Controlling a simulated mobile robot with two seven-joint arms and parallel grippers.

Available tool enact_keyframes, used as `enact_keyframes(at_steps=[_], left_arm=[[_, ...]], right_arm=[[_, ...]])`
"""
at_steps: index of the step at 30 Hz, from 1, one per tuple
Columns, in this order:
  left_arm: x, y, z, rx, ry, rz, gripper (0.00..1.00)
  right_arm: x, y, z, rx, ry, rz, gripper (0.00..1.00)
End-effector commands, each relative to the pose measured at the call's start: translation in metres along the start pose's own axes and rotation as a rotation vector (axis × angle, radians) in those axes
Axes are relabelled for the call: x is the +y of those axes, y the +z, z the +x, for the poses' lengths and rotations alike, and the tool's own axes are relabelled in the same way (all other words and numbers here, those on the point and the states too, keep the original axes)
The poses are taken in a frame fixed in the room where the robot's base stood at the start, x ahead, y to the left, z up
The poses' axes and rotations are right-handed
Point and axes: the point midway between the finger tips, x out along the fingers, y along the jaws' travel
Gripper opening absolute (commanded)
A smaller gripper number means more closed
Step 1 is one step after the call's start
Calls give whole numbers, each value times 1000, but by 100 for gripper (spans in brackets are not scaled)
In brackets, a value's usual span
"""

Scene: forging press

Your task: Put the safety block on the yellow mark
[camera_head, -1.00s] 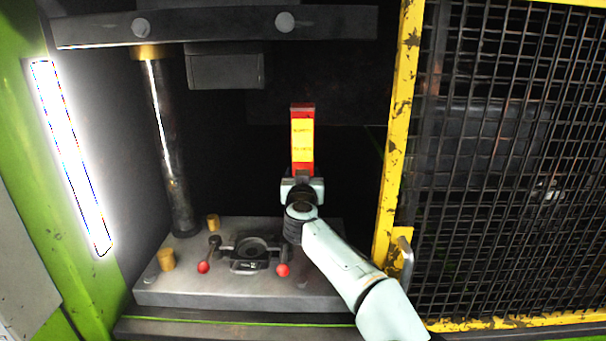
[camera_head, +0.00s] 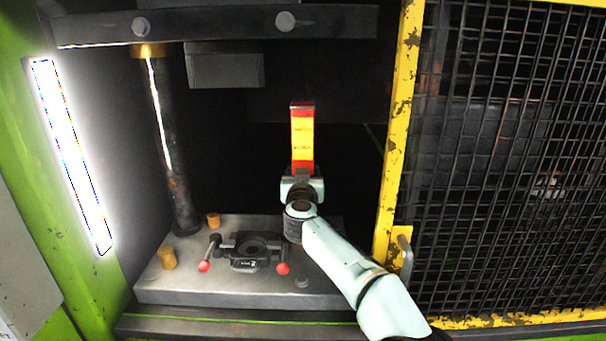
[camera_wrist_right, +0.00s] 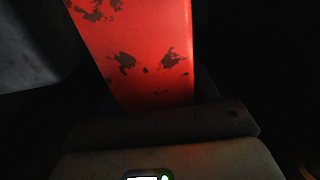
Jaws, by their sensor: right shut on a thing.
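The safety block (camera_head: 302,135) is an upright red and yellow bar in the head view, inside the press opening above the bed. My right gripper (camera_head: 302,174) is shut on its lower end. In the right wrist view the block's worn red face (camera_wrist_right: 145,60) rises from the gripper (camera_wrist_right: 160,115). The block's bottom is hidden by the gripper. I cannot make out a yellow mark on the press bed (camera_head: 190,288); my right arm covers part of the bed. My left gripper is not in view.
A die with red-knobbed handles (camera_head: 252,246) sits on the bed, with short brass posts (camera_head: 167,258) at left. A steel column (camera_head: 172,150) stands at left, and the upper ram (camera_head: 225,68) hangs above. A yellow-framed mesh guard (camera_head: 510,170) stands at right.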

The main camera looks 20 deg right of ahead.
Motion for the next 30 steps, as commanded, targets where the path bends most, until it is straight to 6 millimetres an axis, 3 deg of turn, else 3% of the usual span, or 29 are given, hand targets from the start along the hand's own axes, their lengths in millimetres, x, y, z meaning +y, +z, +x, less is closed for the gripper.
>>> enact_keyframes(at_steps=[8,30], left_arm=[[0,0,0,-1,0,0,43],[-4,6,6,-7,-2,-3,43]], right_arm=[[1,-4,-1,7,0,3,0],[0,15,0,-2,-1,-4,0]])
